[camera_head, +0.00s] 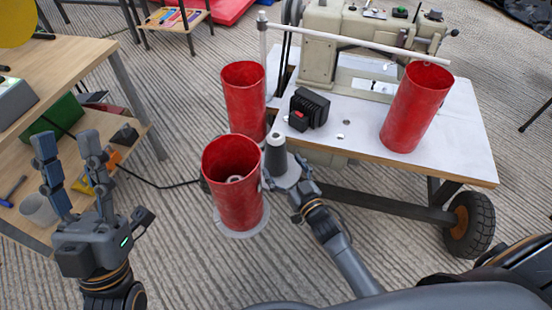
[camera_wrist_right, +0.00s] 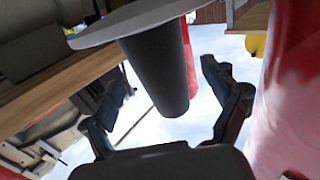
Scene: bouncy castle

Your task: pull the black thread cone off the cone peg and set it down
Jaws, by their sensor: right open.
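The black thread cone (camera_head: 275,158) is dark grey with a paler tip. In the head view it stands upright on a grey disc (camera_head: 285,182) beside the table's left edge. In the right wrist view the cone (camera_wrist_right: 160,80) is a dark cylinder joined to the disc (camera_wrist_right: 130,22). The peg inside it is hidden. My right gripper (camera_head: 287,178) is open at the cone's lower part; in the wrist view its fingers (camera_wrist_right: 170,85) lie on either side of the cone, with gaps showing. My left gripper (camera_head: 70,150) is open and empty at the left, far from the cone.
A red cylinder (camera_head: 240,200) stands close left of the cone on a pale disc; another (camera_head: 244,95) is behind. A third (camera_head: 415,110) stands on the white sewing table (camera_head: 350,140), with a black box (camera_head: 309,108) and sewing machine (camera_head: 350,40). A wooden workbench (camera_head: 70,50) is left.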

